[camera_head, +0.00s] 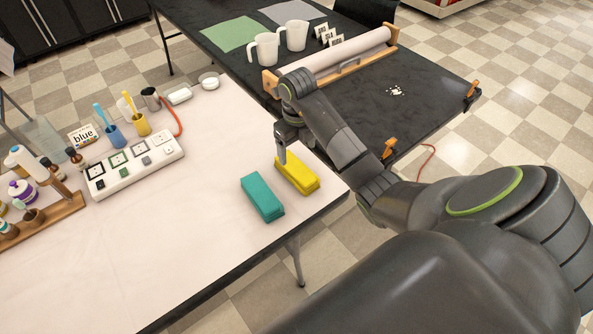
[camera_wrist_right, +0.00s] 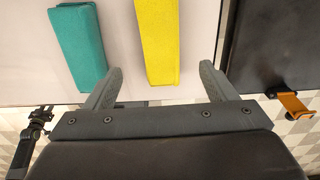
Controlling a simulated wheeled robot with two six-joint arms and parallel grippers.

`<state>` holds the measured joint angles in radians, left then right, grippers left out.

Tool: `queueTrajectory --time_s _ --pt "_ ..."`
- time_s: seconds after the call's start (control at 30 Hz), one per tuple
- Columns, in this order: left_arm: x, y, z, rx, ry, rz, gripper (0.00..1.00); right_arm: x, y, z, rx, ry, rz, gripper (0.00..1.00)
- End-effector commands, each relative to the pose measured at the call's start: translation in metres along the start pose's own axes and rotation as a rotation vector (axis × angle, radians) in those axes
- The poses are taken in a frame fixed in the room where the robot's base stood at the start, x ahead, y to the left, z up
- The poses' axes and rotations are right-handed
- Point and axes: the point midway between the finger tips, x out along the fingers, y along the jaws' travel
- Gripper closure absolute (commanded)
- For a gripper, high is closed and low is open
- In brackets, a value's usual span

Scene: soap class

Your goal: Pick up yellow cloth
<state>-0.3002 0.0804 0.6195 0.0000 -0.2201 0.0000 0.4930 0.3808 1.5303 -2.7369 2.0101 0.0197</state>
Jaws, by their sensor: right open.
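The yellow cloth (camera_head: 297,176) is a folded, block-like stack near the right edge of the white table. It lies beside a teal folded cloth (camera_head: 262,197). My right gripper (camera_head: 283,160) is just above the yellow cloth's far left end in the head view. In the right wrist view, the yellow cloth (camera_wrist_right: 158,40) lies ahead between the two spread fingers of my right gripper (camera_wrist_right: 160,85), with nothing held. The teal cloth (camera_wrist_right: 80,45) is left of the fingers there.
A white control box (camera_head: 134,168), small cups and a bottle rack (camera_head: 40,222) stand on the table's left side. A black table (camera_head: 420,100) with a paper roll (camera_head: 337,57) and two white mugs adjoins behind. The white table's front middle is clear.

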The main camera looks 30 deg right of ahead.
Motion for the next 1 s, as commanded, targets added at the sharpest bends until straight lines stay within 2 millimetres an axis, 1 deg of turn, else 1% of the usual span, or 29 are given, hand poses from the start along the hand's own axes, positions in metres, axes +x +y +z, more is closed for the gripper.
queueTrajectory --time_s 0.03,0.3,0.57,0.73,0.8,0.9,1.0 --pt "0.012 0.001 0.001 0.0 0.0 0.0 0.64 0.012 0.0 0.0 0.0 0.0 0.0 0.22" --pt "0.038 0.003 0.004 0.0 0.0 0.0 0.64 0.039 0.0 0.0 0.0 0.0 0.0 0.22" --pt "0.046 0.004 0.005 0.0 0.0 0.0 0.64 0.046 0.0 0.001 0.0 0.0 0.0 0.22" --pt "0.061 0.005 0.006 0.0 0.001 0.0 0.64 0.061 0.0 0.002 0.0 0.0 0.0 0.22" --pt "0.064 0.006 0.007 0.0 0.001 0.0 0.64 0.073 0.001 0.003 0.001 0.004 0.003 0.22" --pt "0.059 0.005 0.006 0.0 0.001 0.0 0.64 0.085 0.001 0.003 0.001 0.004 0.002 0.22" --pt "0.058 0.005 0.006 0.0 0.001 0.0 0.64 0.092 0.0 0.003 0.0 0.001 0.001 0.22"
